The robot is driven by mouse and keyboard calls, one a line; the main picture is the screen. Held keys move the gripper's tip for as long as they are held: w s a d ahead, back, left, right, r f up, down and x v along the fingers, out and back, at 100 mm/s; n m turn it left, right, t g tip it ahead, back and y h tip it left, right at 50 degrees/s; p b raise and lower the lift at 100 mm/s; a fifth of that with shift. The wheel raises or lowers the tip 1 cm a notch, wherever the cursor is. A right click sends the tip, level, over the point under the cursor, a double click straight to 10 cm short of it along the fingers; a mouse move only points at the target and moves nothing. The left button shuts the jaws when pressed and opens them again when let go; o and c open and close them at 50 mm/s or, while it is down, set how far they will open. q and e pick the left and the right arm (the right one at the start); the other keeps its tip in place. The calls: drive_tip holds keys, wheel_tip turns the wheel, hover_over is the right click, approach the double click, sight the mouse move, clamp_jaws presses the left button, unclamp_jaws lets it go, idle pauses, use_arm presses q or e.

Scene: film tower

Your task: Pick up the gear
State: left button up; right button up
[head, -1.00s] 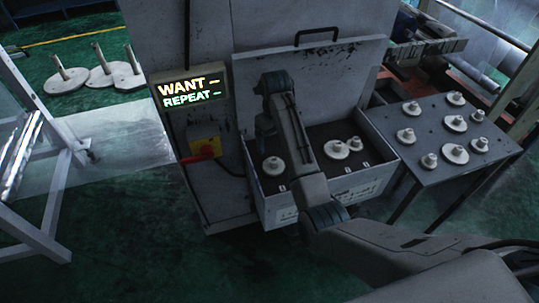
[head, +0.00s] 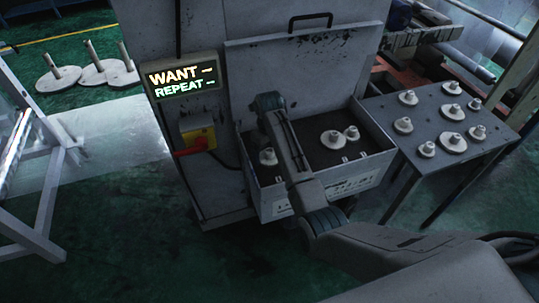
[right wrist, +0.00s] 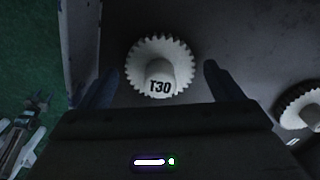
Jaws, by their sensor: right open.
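A white toothed gear marked T30 (right wrist: 160,62) lies in the right wrist view with its hub facing the camera. My right gripper (right wrist: 159,78) is open, with one dark finger on each side of the gear and gaps between. In the head view a pale gear (head: 268,156) stands at the left end of the open bin (head: 325,196), beside my right wrist. Two more pale gears (head: 333,139) stand together further right in the bin. My right fingers are mostly hidden in the head view. My left gripper is not in view.
A dark table (head: 462,105) with several pale gears stands right of the bin. Another gear (right wrist: 300,105) shows at the right wrist view's edge. A white frame (head: 45,190) stands left on green floor.

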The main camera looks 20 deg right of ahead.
sight(269, 150)
drive_tip(key=shift+f, duration=0.15)
drive_tip(key=c, duration=1.1)
drive_tip(key=shift+w+r, duration=0.1)
drive_tip(key=shift+r, duration=0.4)
wheel_tip(269, 150, up, 5)
drive_tip(key=shift+r+b, duration=0.1)
drive_tip(key=shift+b, duration=0.3)
wheel_tip(269, 150, up, 3)
drive_tip(key=shift+p, duration=0.9)
drive_tip(key=shift+r+p, duration=0.45)
